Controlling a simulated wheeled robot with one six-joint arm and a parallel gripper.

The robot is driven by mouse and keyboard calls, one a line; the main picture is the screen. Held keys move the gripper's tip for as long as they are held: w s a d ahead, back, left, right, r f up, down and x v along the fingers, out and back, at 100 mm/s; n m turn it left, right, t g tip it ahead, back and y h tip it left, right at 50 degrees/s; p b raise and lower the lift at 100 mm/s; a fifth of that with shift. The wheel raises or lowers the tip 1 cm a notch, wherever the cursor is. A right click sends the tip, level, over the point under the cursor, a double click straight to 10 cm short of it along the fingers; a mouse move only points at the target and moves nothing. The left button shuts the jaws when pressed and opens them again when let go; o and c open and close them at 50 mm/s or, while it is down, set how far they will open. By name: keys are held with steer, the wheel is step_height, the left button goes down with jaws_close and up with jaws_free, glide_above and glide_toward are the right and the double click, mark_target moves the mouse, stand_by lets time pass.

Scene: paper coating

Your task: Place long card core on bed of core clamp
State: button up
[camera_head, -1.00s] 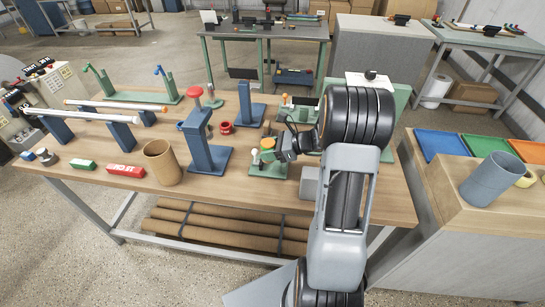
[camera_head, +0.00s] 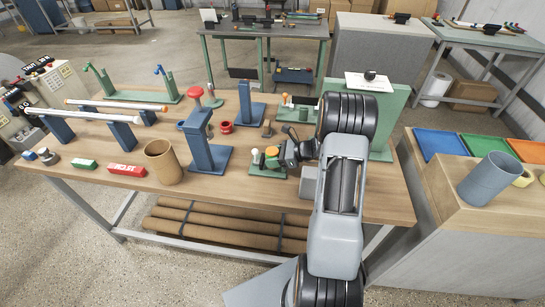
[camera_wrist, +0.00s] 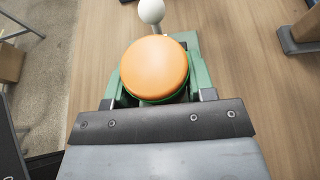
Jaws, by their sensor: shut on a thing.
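A small green fixture (camera_head: 267,167) with a white ball handle (camera_head: 254,157) stands at the table's middle right; I take it for the core clamp. A round, orange-topped piece (camera_head: 271,151) sits at the mouth of my gripper (camera_head: 283,154), over this fixture. In the wrist view the orange disc (camera_wrist: 154,67) is large and central, with green parts beneath and beside it and the white ball (camera_wrist: 151,11) beyond. My gripper is shut on this piece; the fingertips are largely hidden. A hollow brown card tube (camera_head: 162,162) stands upright further left. I cannot tell which piece is the long card core.
A blue stand (camera_head: 208,150) with a red knob is left of my gripper. A grey block (camera_head: 308,183) lies close to the right. A green panel (camera_head: 382,135) stands behind my arm. Long brown tubes (camera_head: 225,222) lie on the lower shelf. Bare tabletop lies at the front.

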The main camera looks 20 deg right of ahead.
steer(key=shift+f, duration=0.1)
steer(key=shift+f, duration=0.15)
steer(key=o, duration=0.9)
steer(key=shift+r, duration=0.3)
steer(key=b+v, duration=0.1)
steer(key=v, duration=1.1)
steer(key=shift+b, duration=0.35)
